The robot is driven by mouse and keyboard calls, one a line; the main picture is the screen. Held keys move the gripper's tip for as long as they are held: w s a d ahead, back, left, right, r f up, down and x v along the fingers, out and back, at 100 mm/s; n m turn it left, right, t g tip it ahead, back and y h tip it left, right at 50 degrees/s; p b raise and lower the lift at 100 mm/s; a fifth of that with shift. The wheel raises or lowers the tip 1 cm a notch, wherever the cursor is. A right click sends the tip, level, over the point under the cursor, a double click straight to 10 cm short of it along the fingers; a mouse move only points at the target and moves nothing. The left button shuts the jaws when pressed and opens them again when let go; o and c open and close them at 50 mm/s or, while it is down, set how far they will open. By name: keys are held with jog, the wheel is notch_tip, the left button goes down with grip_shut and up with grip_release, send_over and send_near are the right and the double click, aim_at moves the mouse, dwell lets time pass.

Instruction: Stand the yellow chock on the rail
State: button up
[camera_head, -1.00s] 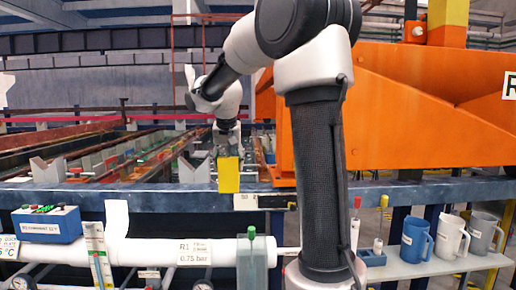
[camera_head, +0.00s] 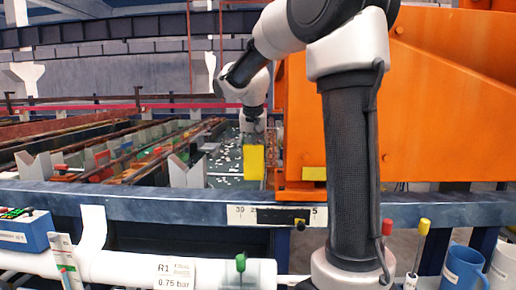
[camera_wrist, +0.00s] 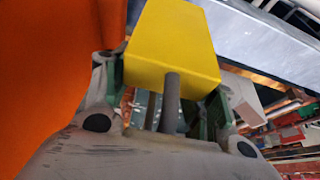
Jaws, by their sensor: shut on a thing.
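The yellow chock (camera_head: 253,162) is a plain block held at the end of my arm, showing just above the far edge of the blue-grey rail (camera_head: 130,205) in the head view. In the wrist view the chock (camera_wrist: 172,45) fills the top middle, with a dark grey pin running from its underside. My gripper (camera_head: 253,138) is shut on the chock; in the wrist view its green-lined fingers (camera_wrist: 165,92) lie on both sides. A grey metal beam (camera_wrist: 255,50) shows behind the chock in the wrist view. Contact between chock and rail cannot be seen.
A large orange structure (camera_head: 450,110) stands close to the right of the chock. Grey V-shaped blocks (camera_head: 185,172) stand left of it behind the rail. A white scale strip (camera_head: 240,214) is on the rail's front.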

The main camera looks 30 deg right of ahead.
aim_at(253, 146)
jog(key=shift+s+a, duration=0.1)
jog(key=shift+s, duration=0.05)
jog(key=shift+f, duration=3.75)
jog(key=o, duration=1.5)
jog(key=v, duration=1.2)
